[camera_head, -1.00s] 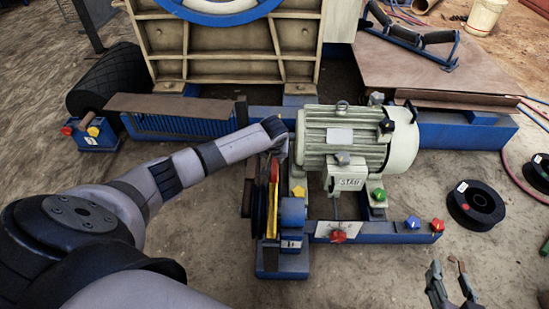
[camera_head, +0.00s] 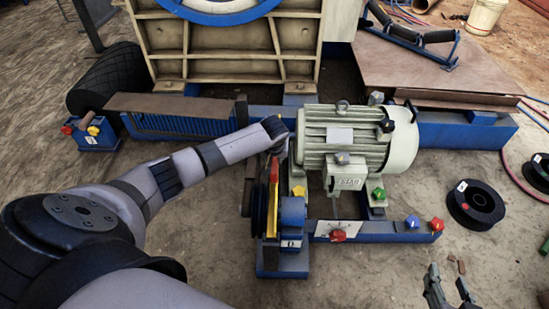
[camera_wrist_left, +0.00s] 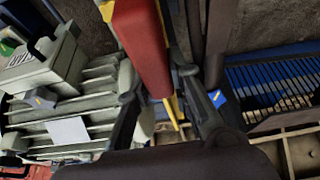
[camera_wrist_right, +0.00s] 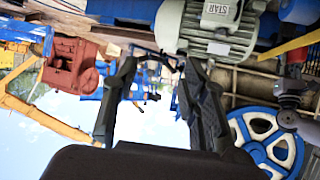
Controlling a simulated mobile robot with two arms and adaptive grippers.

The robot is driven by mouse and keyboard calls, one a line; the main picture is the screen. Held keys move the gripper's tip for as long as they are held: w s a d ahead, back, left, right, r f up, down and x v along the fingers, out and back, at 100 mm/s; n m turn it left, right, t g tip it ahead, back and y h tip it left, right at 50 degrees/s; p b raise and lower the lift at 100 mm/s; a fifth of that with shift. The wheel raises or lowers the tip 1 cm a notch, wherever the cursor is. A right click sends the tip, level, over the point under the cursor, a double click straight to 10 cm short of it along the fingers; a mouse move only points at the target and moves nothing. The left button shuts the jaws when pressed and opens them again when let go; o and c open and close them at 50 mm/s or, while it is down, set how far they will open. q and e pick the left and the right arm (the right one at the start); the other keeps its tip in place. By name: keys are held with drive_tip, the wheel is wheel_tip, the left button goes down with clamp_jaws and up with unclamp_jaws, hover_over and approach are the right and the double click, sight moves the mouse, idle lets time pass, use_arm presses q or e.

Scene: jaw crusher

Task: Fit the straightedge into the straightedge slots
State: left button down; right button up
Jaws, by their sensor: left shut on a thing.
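The straightedge, a long bar with a red part and yellow edges (camera_head: 272,212), stands on edge beside the dark pulley at the left of the motor. In the left wrist view its red part (camera_wrist_left: 143,45) runs between the fingers of my left gripper (camera_wrist_left: 158,78), which is shut on it. In the head view my left arm reaches over from the left, and its gripper (camera_head: 279,148) is mostly hidden at the bar's far end. I cannot make out the slots. My right gripper (camera_head: 451,287) is open and empty at the lower right, away from the bar.
A cream motor (camera_head: 345,138) stands close to the right of the bar, with coloured knobs (camera_head: 412,222) around its blue base. A dark pulley (camera_head: 258,205) is close on the left. Black spools (camera_head: 475,204) lie at the right. The floor at lower right is mostly clear.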

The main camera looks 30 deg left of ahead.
use_arm(q)
drive_tip(key=shift+r, duration=0.1)
use_arm(e)
drive_tip(key=shift+s+d+f+g, duration=0.2)
drive_tip(key=shift+s+f+g, duration=0.1)
drive_tip(key=shift+f, duration=0.05)
drive_tip(key=shift+s+d+f+g, duration=0.1)
drive_tip(key=shift+s+f+g, duration=0.2)
drive_tip(key=shift+s+f, duration=0.05)
use_arm(q)
drive_tip(key=shift+p, duration=0.35)
use_arm(e)
drive_tip(key=shift+s+d+f+g+h, duration=0.3)
drive_tip(key=shift+s+f+g, duration=0.2)
drive_tip(key=shift+s+f, duration=0.15)
drive_tip(key=shift+s, duration=0.15)
use_arm(q)
drive_tip(key=shift+p, duration=0.3)
use_arm(e)
drive_tip(key=shift+s+d+f+g, duration=0.15)
drive_tip(key=shift+s+f+g, duration=0.25)
drive_tip(key=shift+s, duration=0.1)
drive_tip(key=shift+s+d+f+g, duration=0.15)
drive_tip(key=shift+s+f+g, duration=0.2)
drive_tip(key=shift+s, duration=0.15)
drive_tip(key=shift+s+f, duration=0.1)
drive_tip(key=shift+s, duration=0.05)
drive_tip(key=shift+s+d+f+g+h, duration=0.25)
drive_tip(key=shift+s+d+g+h, duration=0.1)
drive_tip(key=shift+s, duration=0.1)
